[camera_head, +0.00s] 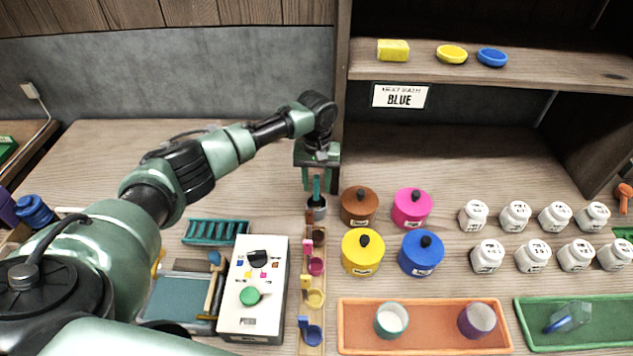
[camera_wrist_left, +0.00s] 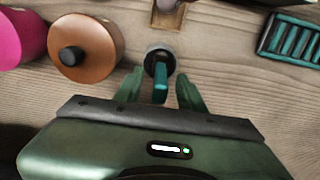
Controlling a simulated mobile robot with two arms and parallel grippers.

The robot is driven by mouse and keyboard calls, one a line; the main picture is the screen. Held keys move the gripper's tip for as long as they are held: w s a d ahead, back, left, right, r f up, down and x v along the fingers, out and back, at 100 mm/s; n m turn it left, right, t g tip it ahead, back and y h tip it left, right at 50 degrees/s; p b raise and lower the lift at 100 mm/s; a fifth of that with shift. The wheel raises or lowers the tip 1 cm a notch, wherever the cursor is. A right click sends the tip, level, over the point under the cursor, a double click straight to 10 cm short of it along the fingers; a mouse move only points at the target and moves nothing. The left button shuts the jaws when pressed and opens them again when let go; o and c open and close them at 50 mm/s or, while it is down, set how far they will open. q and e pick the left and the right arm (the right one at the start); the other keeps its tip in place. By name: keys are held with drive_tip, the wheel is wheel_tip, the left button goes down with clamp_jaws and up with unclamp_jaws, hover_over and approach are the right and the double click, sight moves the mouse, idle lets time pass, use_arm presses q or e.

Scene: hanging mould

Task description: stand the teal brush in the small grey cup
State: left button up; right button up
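The teal brush (camera_head: 316,186) stands roughly upright in the small grey cup (camera_head: 318,213), at the back end of the wooden strip. In the left wrist view the brush (camera_wrist_left: 160,82) rises from the cup (camera_wrist_left: 151,56), and its lower end is hidden inside. My left gripper (camera_head: 317,172) is just behind and above the cup, pointing down. In the left wrist view its two fingers (camera_wrist_left: 159,88) are apart, one on each side of the brush handle, with visible gaps. My right gripper is in neither view.
Brown (camera_head: 358,206), pink (camera_head: 411,208), yellow (camera_head: 362,252) and blue (camera_head: 421,253) lidded pots stand close on the right. The wooden strip (camera_head: 312,348) holds small coloured cups. A white control box (camera_head: 239,317) and teal rack (camera_head: 217,232) are left. Bare table lies behind the rack.

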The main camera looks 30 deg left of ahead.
use_arm(q)
wheel_tip(320, 180, up, 8)
drive_tip(key=shift+f+b, duration=0.1)
drive_tip(key=shift+b, duration=0.75)
